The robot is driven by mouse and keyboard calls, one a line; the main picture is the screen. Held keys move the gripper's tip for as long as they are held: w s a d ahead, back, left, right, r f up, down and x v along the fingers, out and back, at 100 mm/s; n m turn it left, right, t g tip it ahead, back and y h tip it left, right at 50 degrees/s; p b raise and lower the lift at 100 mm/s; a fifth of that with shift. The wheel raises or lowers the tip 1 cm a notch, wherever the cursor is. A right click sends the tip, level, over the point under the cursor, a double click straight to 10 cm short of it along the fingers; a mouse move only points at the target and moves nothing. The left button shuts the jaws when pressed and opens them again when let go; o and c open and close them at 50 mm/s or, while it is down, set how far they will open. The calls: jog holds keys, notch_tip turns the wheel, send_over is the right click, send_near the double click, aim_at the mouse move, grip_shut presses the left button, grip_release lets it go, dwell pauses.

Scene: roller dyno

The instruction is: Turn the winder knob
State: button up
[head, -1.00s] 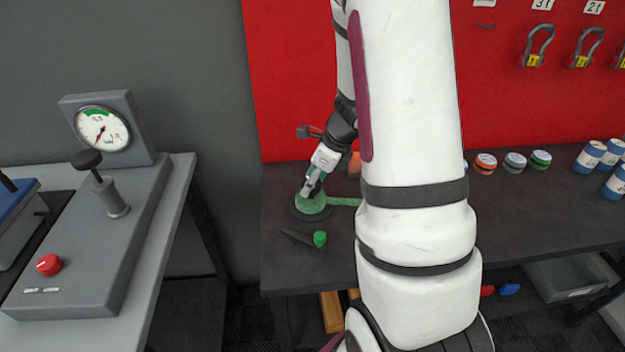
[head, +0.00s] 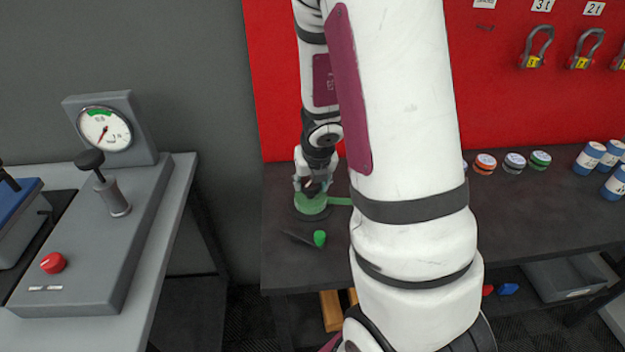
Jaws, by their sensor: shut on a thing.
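The winder (head: 312,207) is a round green spool on a dark base, on the dark bench in the middle of the head view. A green strap (head: 340,201) runs from it to the right, behind my arm. My gripper (head: 313,191) points down over the spool and is shut on its top. The fingers hide what they hold, which seems to be the winder knob. A small green cap (head: 319,238) stands in front of the winder, beside a dark flat bar (head: 297,237), apart from my gripper.
A gauge console (head: 70,290) with a lever (head: 90,159) and red button (head: 53,263) stands on a grey table at left. Small tins (head: 485,163) and blue-and-white cans (head: 589,157) sit on the bench at right. My arm blocks the middle.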

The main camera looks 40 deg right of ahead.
jog(key=m+p, duration=0.1)
jog(key=m, duration=0.2)
jog(key=m+g+h+p, duration=0.1)
jog(key=m+p, duration=0.1)
jog(key=shift+a+r+m+g+h, duration=0.1)
jog(key=shift+m+g+h, duration=0.2)
jog(key=shift+m, duration=0.1)
jog(key=shift+w+m+g+h+p, duration=0.1)
jog(key=shift+m+g+h+p, duration=0.25)
jog(key=shift+m, duration=0.55)
jog(key=shift+w+m+g+h+p, duration=0.1)
jog(key=shift+m+g+p, duration=0.15)
jog(key=shift+m+p, duration=0.5)
jog(key=shift+m, duration=0.25)
jog(key=o, duration=1.2)
jog(key=shift+c, duration=0.2)
jog(key=v, duration=1.1)
jog(key=shift+r, duration=0.4)
jog(key=shift+a, duration=0.1)
